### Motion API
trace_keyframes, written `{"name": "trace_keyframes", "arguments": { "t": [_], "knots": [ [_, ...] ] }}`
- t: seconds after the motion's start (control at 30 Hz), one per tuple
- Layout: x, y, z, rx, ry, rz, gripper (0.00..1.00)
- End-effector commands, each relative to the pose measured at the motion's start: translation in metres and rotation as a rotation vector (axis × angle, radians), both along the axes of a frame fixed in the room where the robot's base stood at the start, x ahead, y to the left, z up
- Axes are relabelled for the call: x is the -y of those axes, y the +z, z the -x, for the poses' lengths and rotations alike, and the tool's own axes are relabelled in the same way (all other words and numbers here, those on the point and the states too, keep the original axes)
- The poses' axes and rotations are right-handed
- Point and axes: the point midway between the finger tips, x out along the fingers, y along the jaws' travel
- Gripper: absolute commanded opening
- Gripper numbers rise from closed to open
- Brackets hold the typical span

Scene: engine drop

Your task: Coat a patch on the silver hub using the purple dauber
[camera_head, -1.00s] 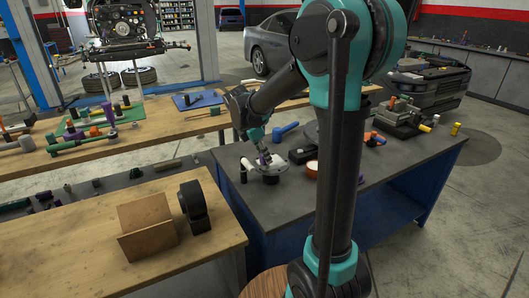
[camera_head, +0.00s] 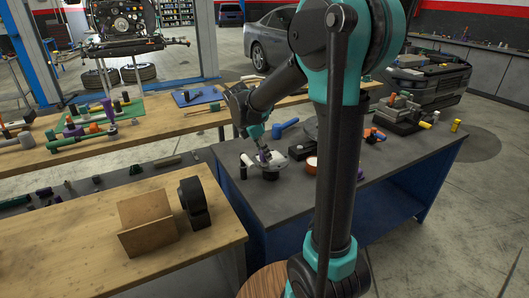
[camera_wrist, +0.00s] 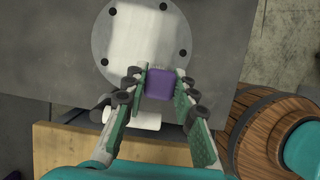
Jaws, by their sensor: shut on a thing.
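The silver hub (camera_wrist: 126,62) is a round, flat disc with several dark bolt holes around its rim. It lies on the dark bench top, and in the head view the hub (camera_head: 273,172) is small and partly covered by my gripper. A paler band crosses its face; I cannot tell whether it is coating or shine. The purple dauber (camera_wrist: 160,84) is held between my two fingers, over the hub's near edge. My gripper (camera_wrist: 160,86) is shut on it. I cannot tell whether the dauber touches the hub. A white cylinder (camera_wrist: 145,120) shows behind the fingers.
A blue mallet-like tool (camera_head: 285,127) and an orange-rimmed round thing (camera_head: 310,165) lie near. A wooden table (camera_head: 60,215) stands at the front left.

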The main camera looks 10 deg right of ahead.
Motion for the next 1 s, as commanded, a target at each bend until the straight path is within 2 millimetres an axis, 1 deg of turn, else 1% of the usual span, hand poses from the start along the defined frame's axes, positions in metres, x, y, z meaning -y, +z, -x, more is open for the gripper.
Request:
{"name": "trace_keyframes", "arguments": {
  "t": [0.57,0.83,1.0],
  "knots": [
    [0.000,-0.009,0.000,0.000,0.000,0.000,0.00],
    [0.013,-0.007,-0.004,0.001,-0.002,0.000,0.00],
    [0.017,-0.007,-0.006,0.000,0.000,0.000,0.00]
  ]
}}
